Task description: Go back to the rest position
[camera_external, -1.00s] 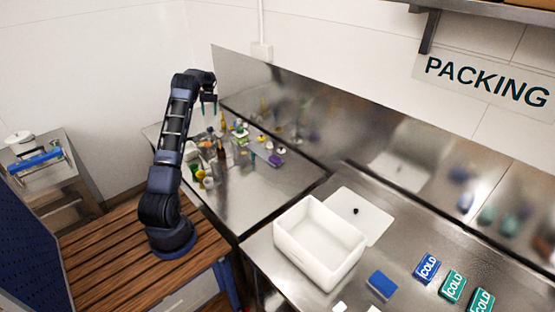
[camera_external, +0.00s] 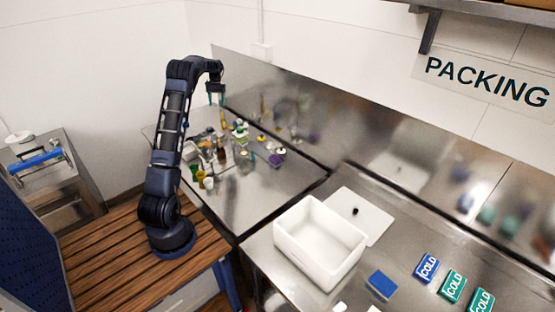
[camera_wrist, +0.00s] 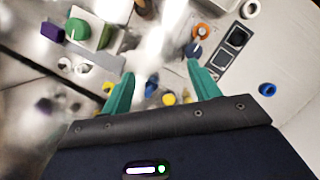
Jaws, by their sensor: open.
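My gripper (camera_external: 216,97) hangs in the air above the far metal counter, fingers pointing down, with the arm raised and bent at the top. In the wrist view my gripper (camera_wrist: 160,88) shows two teal fingers spread apart with nothing between them. Below it, blurred small items lie on the counter. They include a purple block (camera_wrist: 52,32), a blue ring (camera_wrist: 267,89) and an orange-topped piece (camera_wrist: 201,32). No held object shows in either view.
Bottles and small containers (camera_external: 221,152) crowd the far counter under my gripper. A white open box (camera_external: 318,262) stands on the nearer counter beside blue and green cold packs (camera_external: 453,287). A metal splashback (camera_external: 290,110) runs behind. A metal cart (camera_external: 62,205) stands at left.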

